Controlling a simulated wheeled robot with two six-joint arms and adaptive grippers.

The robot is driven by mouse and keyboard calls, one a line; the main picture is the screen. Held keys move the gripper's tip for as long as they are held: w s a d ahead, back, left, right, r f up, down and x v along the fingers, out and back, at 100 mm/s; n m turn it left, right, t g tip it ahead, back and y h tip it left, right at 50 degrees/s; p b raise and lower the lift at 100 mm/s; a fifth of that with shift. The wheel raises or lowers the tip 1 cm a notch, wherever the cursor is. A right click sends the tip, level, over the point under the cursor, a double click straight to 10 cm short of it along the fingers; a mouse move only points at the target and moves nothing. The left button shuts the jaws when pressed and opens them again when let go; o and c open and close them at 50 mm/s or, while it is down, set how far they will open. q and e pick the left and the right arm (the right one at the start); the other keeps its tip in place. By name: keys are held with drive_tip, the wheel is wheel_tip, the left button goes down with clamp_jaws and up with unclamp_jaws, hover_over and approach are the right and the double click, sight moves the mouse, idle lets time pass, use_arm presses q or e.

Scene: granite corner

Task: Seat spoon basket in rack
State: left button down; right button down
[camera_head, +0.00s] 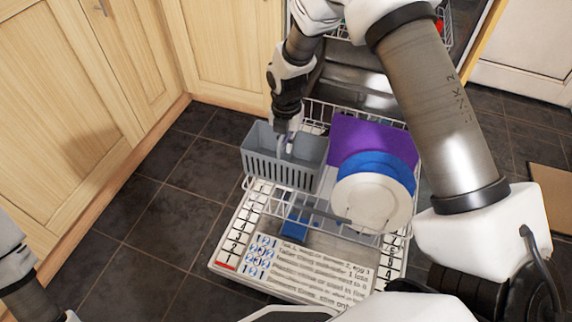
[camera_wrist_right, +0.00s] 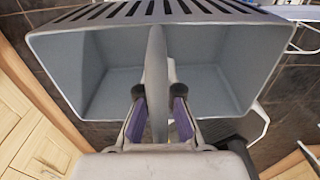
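The spoon basket is a grey, slotted, open-topped box (camera_head: 283,170) at the left side of the lower dishwasher rack (camera_head: 312,212), overhanging its left edge. In the right wrist view the basket (camera_wrist_right: 100,75) looks empty, with a divider across its middle. My right gripper (camera_head: 287,142) reaches down into it from above. Its fingers (camera_wrist_right: 158,95) are on either side of the divider and look closed on it. I cannot tell whether the basket's underside touches the rack. My left arm shows at the lower left; its gripper is out of view.
A purple board (camera_head: 368,137), a blue plate (camera_head: 376,160) and a white plate (camera_head: 368,203) stand in the rack, right of the basket. A blue item (camera_head: 295,222) is at the rack's front. The open door (camera_head: 225,255) lies below. Wooden cabinets (camera_head: 60,130) stand left; tiled floor between is clear.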

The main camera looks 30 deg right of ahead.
sight(286, 156)
wheel_tip(286, 156, down, 4)
drive_tip(key=shift+f+b, duration=0.25)
drive_tip(key=shift+b, duration=0.6)
drive_tip(key=shift+r, duration=0.1)
drive_tip(key=shift+f, duration=0.5)
drive_tip(key=shift+f, duration=0.1)
drive_tip(key=c, duration=1.3)
unclamp_jaws()
